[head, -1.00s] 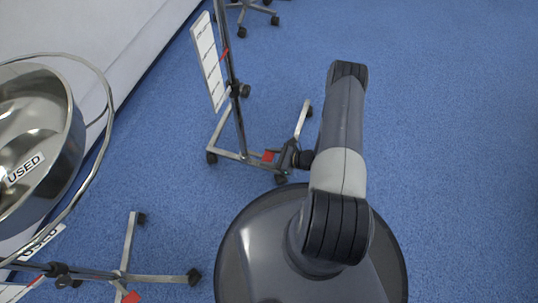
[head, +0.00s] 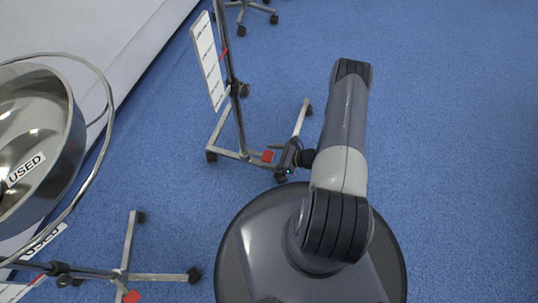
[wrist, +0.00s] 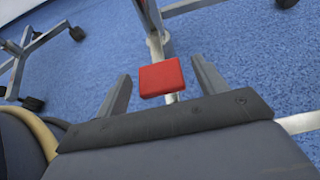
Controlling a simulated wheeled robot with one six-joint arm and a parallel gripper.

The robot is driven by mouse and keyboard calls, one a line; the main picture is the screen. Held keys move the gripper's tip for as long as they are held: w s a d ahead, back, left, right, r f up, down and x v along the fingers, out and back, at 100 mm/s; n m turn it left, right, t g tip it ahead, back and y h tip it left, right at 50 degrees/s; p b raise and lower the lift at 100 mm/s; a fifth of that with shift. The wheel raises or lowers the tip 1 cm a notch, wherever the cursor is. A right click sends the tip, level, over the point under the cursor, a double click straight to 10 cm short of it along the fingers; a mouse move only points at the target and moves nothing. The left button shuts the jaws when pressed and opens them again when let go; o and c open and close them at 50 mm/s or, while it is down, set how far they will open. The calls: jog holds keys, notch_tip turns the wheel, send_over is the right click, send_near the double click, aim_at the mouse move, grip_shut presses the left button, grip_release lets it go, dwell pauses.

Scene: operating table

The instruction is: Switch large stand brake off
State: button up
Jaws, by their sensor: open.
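The red brake pedal (head: 267,156) sits low on the metal base of the tall stand (head: 237,112), near the floor. In the wrist view the pedal (wrist: 161,79) is a flat red square plate on a metal bar. My gripper (head: 284,158) is low beside the pedal, on its right in the head view. In the wrist view my open gripper (wrist: 160,70) has one finger on each side of the pedal, with visible gaps. It holds nothing. I cannot tell how far the fingertips are above or past the pedal.
The stand's base has legs with black casters (head: 211,155). A second stand with a red pedal (head: 132,297) and a steel bowl (head: 40,145) marked USED are at the left. Another wheeled base (head: 243,8) is at the top. Blue floor at the right is clear.

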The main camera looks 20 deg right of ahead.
jog(key=p+v, duration=0.2)
jog(key=v, duration=0.7)
jog(key=shift+s+d+r, duration=0.2)
jog(key=shift+d, duration=0.05)
jog(key=b+x, duration=0.2)
jog(key=x, duration=0.8)
jog(key=shift+w+a+f+b, duration=0.1)
jog(key=shift+a+f+b, duration=0.1)
jog(key=shift+b, duration=0.1)
jog(key=shift+w+a+f, duration=0.1)
jog(key=shift+w+a, duration=0.05)
jog(key=shift+a, duration=0.05)
jog(key=shift+d+f, duration=0.1)
jog(key=shift+r, duration=0.2)
